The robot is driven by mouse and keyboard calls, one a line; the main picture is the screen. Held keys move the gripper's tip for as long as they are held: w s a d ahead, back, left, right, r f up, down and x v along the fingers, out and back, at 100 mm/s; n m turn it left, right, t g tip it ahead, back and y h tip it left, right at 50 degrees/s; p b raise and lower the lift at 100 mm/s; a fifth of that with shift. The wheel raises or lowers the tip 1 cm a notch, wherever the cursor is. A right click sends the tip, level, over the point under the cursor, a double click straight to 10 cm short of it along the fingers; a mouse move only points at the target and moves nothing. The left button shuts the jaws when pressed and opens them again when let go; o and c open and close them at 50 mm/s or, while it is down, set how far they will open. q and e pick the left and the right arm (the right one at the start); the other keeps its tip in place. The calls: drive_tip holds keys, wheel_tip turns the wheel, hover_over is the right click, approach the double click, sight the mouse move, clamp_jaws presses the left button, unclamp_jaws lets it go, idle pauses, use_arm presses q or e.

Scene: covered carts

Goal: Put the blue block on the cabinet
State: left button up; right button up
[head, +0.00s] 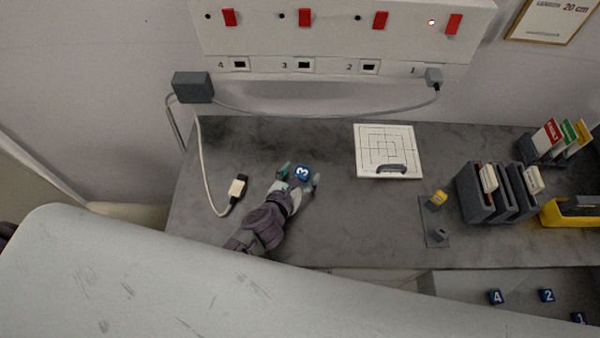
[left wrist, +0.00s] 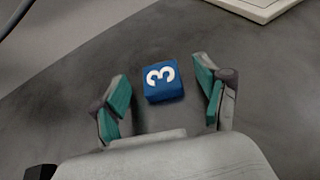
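A blue block (head: 303,172) with a white 3 lies on the grey top of the cabinet (head: 330,220). My left gripper (head: 299,176) is open, with one finger on each side of this block. In the left wrist view, the block (left wrist: 164,82) sits between the two green-padded fingers (left wrist: 160,85) with gaps on both sides. Other blue blocks lie lower, in an open compartment at the front right: one marked 4 (head: 495,297), one marked 2 (head: 547,295) and one marked 1 (head: 579,317). My right gripper is not in view.
A cable plug (head: 237,188) lies left of my left gripper. A white maze board (head: 388,152) lies to the right, with a small yellow piece (head: 438,198) and dark file holders (head: 480,195) beyond. A switch panel (head: 340,30) hangs behind. A large pale surface (head: 200,285) covers the front left.

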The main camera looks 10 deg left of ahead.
use_arm(q)
drive_tip(key=b+v, duration=0.1)
drive_tip(key=v, duration=1.1)
idle(0.5)
